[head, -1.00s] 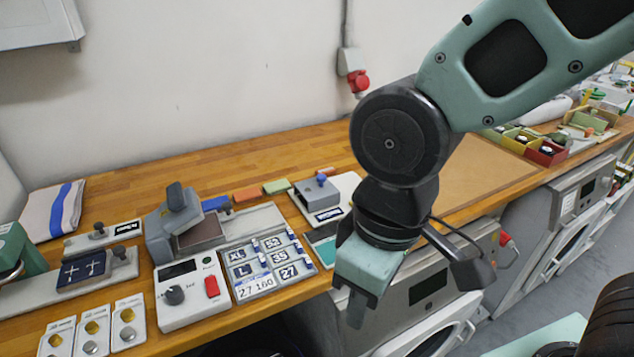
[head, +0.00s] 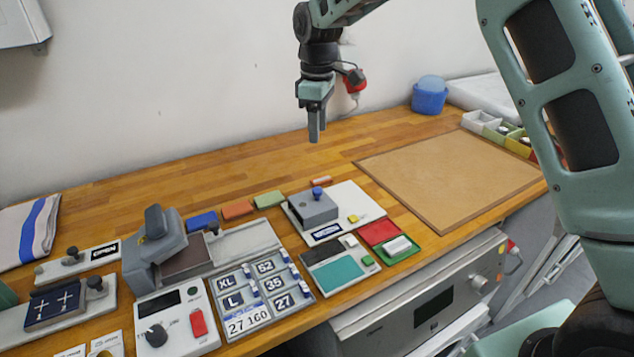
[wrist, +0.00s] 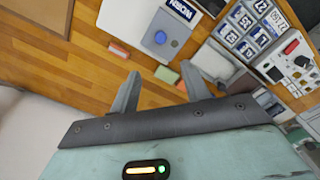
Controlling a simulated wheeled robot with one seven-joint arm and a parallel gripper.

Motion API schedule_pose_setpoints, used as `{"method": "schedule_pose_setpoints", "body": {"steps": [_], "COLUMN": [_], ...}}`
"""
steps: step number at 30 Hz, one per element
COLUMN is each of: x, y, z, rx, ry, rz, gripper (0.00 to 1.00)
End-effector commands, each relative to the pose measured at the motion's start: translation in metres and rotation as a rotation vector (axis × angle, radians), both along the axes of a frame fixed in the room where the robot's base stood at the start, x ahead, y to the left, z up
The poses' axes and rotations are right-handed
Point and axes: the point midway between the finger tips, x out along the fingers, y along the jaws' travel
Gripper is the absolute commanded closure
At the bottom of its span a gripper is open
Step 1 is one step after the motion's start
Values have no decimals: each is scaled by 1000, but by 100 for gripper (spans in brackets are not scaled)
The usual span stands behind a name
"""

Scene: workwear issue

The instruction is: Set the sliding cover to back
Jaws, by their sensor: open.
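The sliding cover (head: 313,211) is a grey block with a blue knob (head: 318,192) on top. It sits on the left part of a white base plate (head: 352,199), with a printed label (head: 327,231) in front of it and a small yellow piece to its right. The cover (wrist: 170,30) also shows in the wrist view, beyond the fingertips. My gripper (head: 316,138) is above the back of the table, behind the cover and well apart from it. In the wrist view my gripper (wrist: 163,80) has its fingers spread with nothing between them.
Orange (head: 238,209), green and blue blocks lie left of the plate. A label panel (head: 250,295) and a grey hinged device (head: 155,245) stand further left. A teal pad (head: 338,271) and red and green trays are in front. A brown board (head: 450,175) lies right.

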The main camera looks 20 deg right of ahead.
Motion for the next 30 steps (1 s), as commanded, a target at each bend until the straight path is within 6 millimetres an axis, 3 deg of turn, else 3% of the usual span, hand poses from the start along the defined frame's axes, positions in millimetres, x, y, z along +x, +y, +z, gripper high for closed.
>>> {"method": "schedule_pose_setpoints", "body": {"steps": [21,30], "x": [-2,-1], "y": [1,1], "z": [-136,-164], "rx": [0,1], "ry": [4,-1], "rz": [0,-1], "gripper": [54,54]}}
